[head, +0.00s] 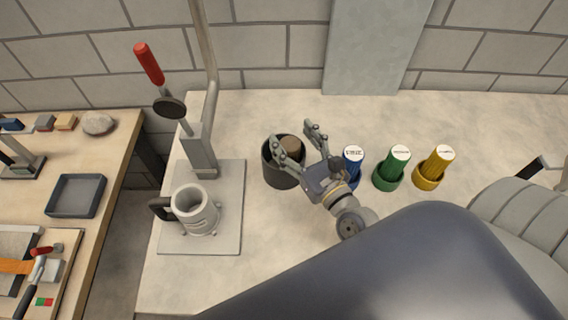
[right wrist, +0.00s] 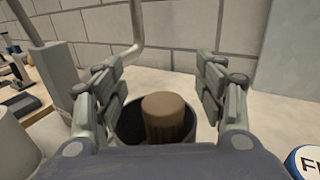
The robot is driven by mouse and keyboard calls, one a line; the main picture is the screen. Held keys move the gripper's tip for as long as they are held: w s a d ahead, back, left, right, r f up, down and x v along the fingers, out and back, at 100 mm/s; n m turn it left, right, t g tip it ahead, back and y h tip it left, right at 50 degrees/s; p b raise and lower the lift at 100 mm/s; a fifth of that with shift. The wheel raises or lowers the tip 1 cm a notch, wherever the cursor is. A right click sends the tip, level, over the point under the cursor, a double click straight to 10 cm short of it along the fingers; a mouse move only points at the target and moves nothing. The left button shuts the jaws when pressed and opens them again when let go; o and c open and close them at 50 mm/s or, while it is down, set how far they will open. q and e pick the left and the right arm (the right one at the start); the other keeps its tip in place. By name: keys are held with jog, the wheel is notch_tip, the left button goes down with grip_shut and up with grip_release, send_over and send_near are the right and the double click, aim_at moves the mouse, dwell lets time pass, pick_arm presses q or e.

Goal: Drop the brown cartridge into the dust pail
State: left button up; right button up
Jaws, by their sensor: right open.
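The brown cartridge (head: 291,147) is in the mouth of the dark grey dust pail (head: 279,178), its top showing near the rim. In the right wrist view the cartridge (right wrist: 168,118) stands upright inside the pail (right wrist: 128,126), with its lower part hidden. My right gripper (head: 297,134) is open above the pail, with its fingers on either side of the cartridge. In the right wrist view the fingers (right wrist: 165,85) are well apart and no finger touches the cartridge. My left gripper is not in view.
A lever stand (head: 228,235) with a grey mug (head: 194,212) is left of the pail. A side table with a tray (head: 76,196) is at far left.

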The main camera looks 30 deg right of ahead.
jog(key=s, duration=1.1)
jog(key=shift+s+d, duration=0.15)
jog(key=shift+d, duration=0.2)
